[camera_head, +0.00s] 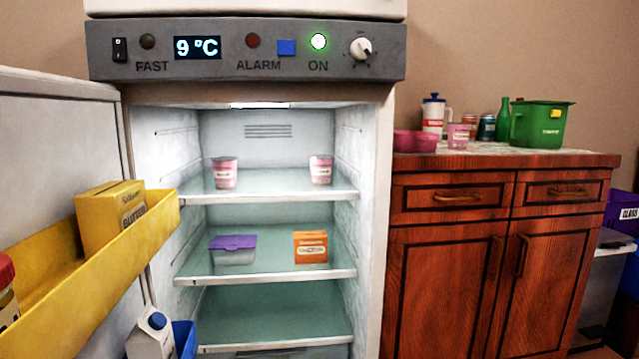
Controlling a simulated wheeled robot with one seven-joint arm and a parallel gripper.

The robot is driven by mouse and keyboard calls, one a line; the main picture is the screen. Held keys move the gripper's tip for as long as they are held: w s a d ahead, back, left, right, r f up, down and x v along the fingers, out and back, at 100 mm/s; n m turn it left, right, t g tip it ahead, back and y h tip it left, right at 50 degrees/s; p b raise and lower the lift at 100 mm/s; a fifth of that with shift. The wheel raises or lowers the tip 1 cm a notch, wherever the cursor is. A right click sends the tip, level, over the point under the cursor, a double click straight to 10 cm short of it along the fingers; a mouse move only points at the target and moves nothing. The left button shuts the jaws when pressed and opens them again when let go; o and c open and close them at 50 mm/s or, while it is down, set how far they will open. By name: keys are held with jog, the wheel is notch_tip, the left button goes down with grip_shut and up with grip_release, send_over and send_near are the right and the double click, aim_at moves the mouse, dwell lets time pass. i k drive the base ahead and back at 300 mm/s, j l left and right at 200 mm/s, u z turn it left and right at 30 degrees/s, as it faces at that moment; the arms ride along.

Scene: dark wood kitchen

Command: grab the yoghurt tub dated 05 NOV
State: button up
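Two pink-and-white tubs stand upright on the top glass shelf (270,187) of the open fridge. One tub (224,173) is at the left, the other tub (321,170) at the right. Another similar pink-and-white tub (458,136) stands on the counter to the right of the fridge. Their printing is too small to read, so I cannot tell which one is dated 05 NOV. My gripper does not show in this view.
The open fridge door with a yellow bin (95,265) stands at the left. A purple-lidded box (233,249) and an orange box (311,246) are on the middle shelf. Pink bowls (415,141), a green bottle (503,119) and a green container (540,124) crowd the counter.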

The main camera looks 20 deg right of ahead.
aim_at(225, 166)
jog(key=i+l+u, duration=0.1)
jog(key=u, duration=0.3)
jog(key=i+l+u, duration=0.1)
jog(key=u, duration=0.3)
jog(key=i+l+u, duration=0.1)
jog(key=l+u, duration=0.15)
jog(key=u, duration=0.15)
jog(key=l+u, duration=0.2)
jog(key=u, duration=0.2)
